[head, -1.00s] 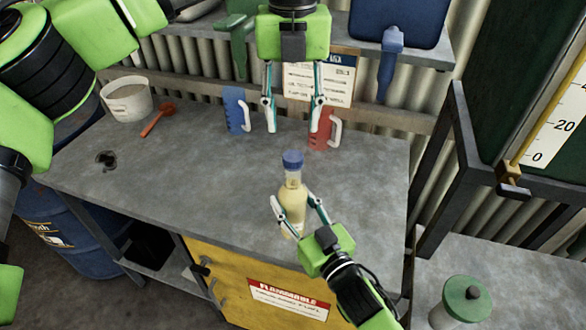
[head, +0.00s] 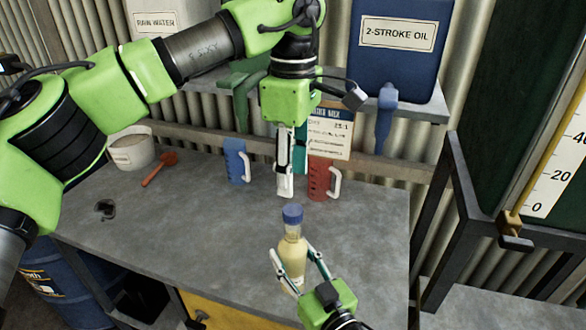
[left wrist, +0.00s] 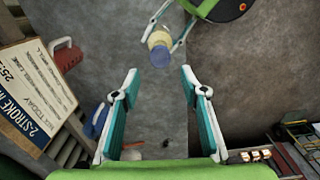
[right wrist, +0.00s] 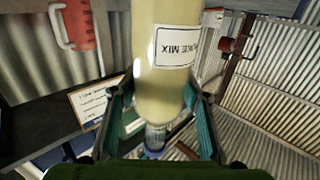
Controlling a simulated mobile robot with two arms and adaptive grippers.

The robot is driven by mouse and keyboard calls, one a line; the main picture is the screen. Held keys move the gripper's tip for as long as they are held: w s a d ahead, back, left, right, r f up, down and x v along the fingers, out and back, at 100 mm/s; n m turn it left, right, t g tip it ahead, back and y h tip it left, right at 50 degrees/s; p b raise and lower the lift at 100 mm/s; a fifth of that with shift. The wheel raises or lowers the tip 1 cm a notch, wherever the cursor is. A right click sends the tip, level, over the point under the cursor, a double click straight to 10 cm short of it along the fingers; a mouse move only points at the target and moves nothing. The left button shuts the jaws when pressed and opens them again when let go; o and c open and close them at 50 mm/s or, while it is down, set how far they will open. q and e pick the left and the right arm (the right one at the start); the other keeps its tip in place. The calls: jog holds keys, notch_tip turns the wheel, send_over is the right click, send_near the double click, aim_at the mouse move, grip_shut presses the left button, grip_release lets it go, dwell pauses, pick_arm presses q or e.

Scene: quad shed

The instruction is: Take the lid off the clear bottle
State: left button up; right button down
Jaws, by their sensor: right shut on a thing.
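The clear bottle (head: 292,252) holds pale yellow liquid and has a blue lid (head: 292,214). It stands upright over the front of the bench; I cannot tell whether its base touches. My right gripper (head: 294,262) is shut around its body from the front. The right wrist view shows the labelled bottle (right wrist: 165,80) between the fingers. My left gripper (head: 290,185) points down, behind and above the lid in the head view. Its fingers are apart and empty in the left wrist view (left wrist: 160,82), with the lid (left wrist: 160,57) just beyond the tips.
A blue mug (head: 236,162) and a red mug (head: 318,180) stand at the back of the bench (head: 200,235). A white tub (head: 130,152) and a red scoop (head: 158,170) are at the left. The bench left of the bottle is mostly clear.

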aim_at(293, 209)
pick_arm(q)
jog(key=m, duration=1.2)
jog(key=shift+f+m, duration=0.4)
jog(key=shift+f, duration=3.6)
grip_shut()
